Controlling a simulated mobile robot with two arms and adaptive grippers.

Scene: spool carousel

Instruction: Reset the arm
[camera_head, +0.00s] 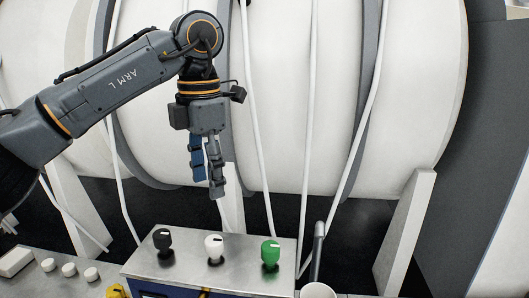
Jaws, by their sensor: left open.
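My left arm, marked "ARM L" (130,77), comes in from the left and bends down at its wrist. My left gripper (208,188) points downward with its fingers apart and nothing between them. It hangs in front of the large white drum and above the metal control box (190,274), clear of the knobs. My right arm and right gripper are not in the view.
The box top carries a black knob (163,240), a white knob (214,246) and a green knob (270,251). A dark upright rod (318,250) and a white round piece (318,291) stand right of it. The white drum (290,130) with pale cables fills the back.

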